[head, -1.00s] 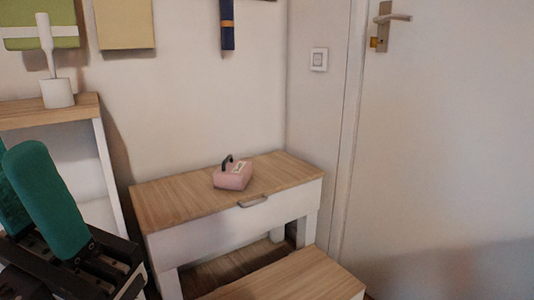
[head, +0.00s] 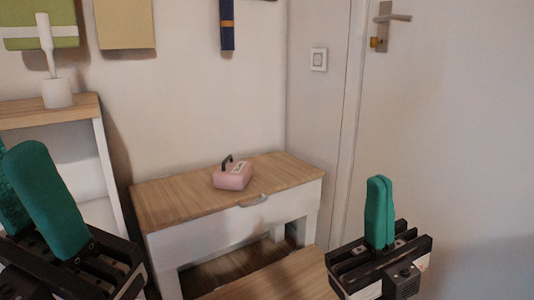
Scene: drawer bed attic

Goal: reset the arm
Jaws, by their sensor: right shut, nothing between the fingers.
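My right gripper (head: 379,212) shows at the lower right, pointing up, its two green fingers pressed together with nothing between them. It is in front of the white door, to the right of the small table. My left gripper (head: 30,190) is at the lower left edge, in front of the shelf.
A small table (head: 165,205) with a closed drawer stands against the wall, a pink box (head: 232,177) with a dark handle on top. A lower wooden-topped piece (head: 265,280) is in front. A shelf (head: 75,112) with a white pot (head: 57,93) is left. A door (head: 450,140) is right.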

